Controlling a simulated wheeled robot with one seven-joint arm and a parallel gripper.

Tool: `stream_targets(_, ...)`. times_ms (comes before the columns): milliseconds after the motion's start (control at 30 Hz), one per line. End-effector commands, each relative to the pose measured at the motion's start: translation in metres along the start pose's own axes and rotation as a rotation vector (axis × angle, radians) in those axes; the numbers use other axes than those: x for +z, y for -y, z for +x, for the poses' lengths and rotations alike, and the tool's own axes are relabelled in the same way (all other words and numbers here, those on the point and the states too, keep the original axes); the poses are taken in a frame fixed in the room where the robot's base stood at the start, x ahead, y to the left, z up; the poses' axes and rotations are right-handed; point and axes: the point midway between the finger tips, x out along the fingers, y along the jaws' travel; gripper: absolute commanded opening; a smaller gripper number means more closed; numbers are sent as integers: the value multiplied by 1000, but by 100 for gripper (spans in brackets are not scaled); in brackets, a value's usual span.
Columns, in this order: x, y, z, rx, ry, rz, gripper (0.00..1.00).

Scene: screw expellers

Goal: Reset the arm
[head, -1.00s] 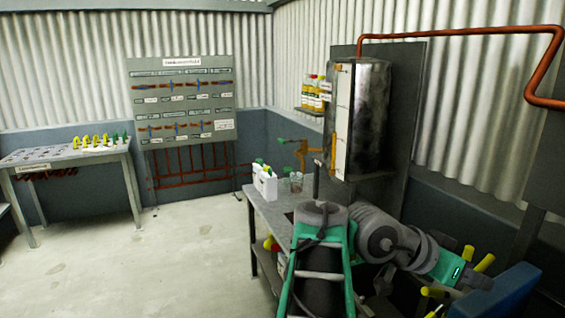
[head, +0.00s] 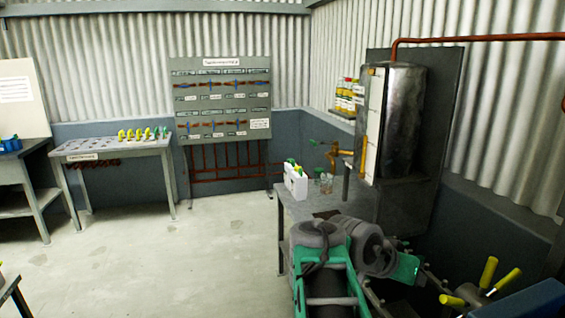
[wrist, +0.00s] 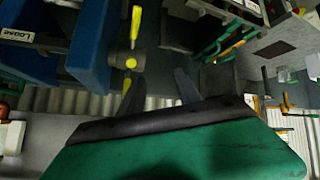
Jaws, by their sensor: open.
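My gripper (wrist: 160,90) shows in the wrist view, with two dark fingers standing apart and nothing between them. My arm (head: 335,250) is folded close to my body at the bottom centre-right of the head view. Its green wrist part (head: 405,268) points right, and the fingers cannot be made out there.
Yellow handles (head: 488,270) and a blue bin (head: 530,300) are at the lower right. The floor (head: 190,250) at left is clear.

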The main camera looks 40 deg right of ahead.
Motion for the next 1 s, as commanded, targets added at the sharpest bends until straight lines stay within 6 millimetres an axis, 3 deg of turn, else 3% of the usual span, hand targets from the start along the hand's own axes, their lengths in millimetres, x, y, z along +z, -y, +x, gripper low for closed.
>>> stream_targets(167, 47, 103, -43, -279, 60, -257, 40)
stream_targets(200, 66, 128, -59, -356, 80, -337, 40)
stream_targets(300, 125, 177, -105, -540, 135, -553, 40)
stream_targets(400, 190, 204, -156, -706, 189, -784, 40)
stream_targets(500, 249, 207, -199, -835, 233, -993, 40)
stream_targets(600, 287, 200, -224, -911, 263, -1135, 40)
stream_targets(700, 302, 195, -234, -942, 274, -1196, 40)
stream_targets(1000, 304, 195, -234, -944, 275, -1201, 40)
